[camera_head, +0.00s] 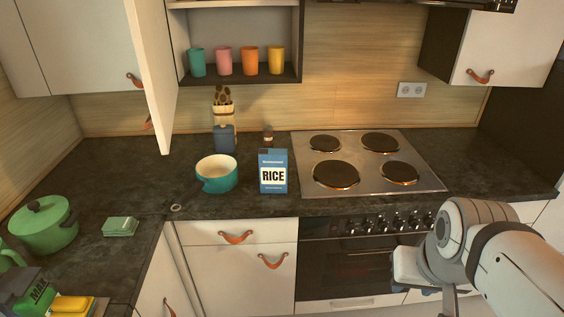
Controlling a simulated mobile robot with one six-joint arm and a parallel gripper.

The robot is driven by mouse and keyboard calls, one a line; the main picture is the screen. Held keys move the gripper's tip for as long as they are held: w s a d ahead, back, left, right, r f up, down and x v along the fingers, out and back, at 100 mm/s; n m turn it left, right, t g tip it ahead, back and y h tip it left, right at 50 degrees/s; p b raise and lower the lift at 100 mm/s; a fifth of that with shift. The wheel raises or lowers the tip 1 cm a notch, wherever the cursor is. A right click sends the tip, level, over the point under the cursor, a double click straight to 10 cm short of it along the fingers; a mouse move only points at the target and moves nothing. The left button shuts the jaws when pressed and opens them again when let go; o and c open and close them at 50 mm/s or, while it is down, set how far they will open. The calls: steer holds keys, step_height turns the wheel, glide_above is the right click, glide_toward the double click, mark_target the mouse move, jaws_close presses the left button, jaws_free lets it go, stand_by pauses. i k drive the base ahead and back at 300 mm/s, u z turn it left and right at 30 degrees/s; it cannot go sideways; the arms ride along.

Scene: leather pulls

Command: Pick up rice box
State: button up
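The rice box (273,171) is a blue carton with a white label reading RICE. It stands upright on the dark counter, near its front edge and just left of the stove. My arm comes in from the lower right, in front of the oven and apart from the box. My gripper (445,300) is at the end of the arm, low and to the right of the box. Only part of it shows, its fingers are cut off or hidden at the bottom edge, so I cannot tell whether it is open.
A teal bowl-like pot (217,178) stands close left of the box. A small dark jar (268,137) and a utensil holder (224,138) are behind. The stove (365,180) is to the right. An open cabinet door (152,75) hangs above the counter at left.

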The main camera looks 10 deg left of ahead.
mark_target(273, 163)
steer(key=u, duration=0.2)
steer(key=i, duration=1.05)
steer(key=z, duration=0.15)
